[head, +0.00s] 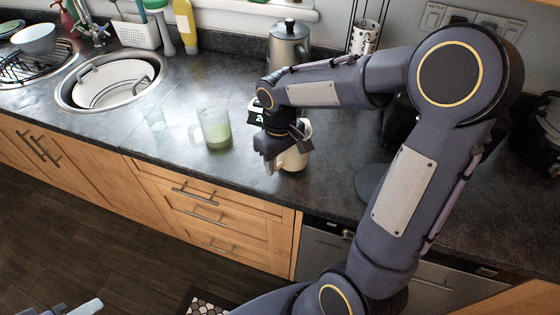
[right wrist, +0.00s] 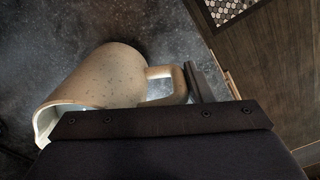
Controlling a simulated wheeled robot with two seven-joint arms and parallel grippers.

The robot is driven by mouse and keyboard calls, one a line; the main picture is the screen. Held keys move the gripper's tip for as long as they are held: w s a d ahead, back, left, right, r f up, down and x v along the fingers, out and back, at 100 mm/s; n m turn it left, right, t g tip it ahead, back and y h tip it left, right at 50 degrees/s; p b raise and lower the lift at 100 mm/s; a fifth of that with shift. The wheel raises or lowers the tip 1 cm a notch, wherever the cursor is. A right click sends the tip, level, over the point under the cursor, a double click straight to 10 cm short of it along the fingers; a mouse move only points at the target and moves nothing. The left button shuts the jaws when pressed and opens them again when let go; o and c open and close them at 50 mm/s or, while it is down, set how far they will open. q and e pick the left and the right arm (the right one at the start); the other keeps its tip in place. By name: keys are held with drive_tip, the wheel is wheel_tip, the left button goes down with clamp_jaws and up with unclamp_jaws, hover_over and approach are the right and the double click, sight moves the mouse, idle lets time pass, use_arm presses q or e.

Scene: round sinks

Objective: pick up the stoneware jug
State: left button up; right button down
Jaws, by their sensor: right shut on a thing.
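The stoneware jug (head: 294,159) is cream with fine speckles and stands near the front edge of the dark counter, partly hidden by my right gripper. In the right wrist view the jug (right wrist: 108,78) shows its open mouth to the lower left and its handle (right wrist: 166,84) towards the finger. My right gripper (head: 273,160) is shut on the jug at the handle side. Whether the jug's base touches the counter I cannot tell. A pale part of my left gripper (head: 78,307) shows at the bottom left edge, apart from everything; its jaws are not clear.
A round sink (head: 68,97) is at the left. Wooden drawers (head: 205,205) are below the counter.

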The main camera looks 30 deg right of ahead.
drive_tip(key=shift+r, duration=0.9)
drive_tip(key=w+a+r, duration=0.8)
drive_tip(key=a+r, duration=0.1)
drive_tip(key=a, duration=0.2)
drive_tip(key=shift+a+r+b, duration=0.15)
drive_tip(key=shift+r+b, duration=0.2)
drive_tip(key=shift+b, duration=0.1)
drive_tip(key=shift+a, duration=0.1)
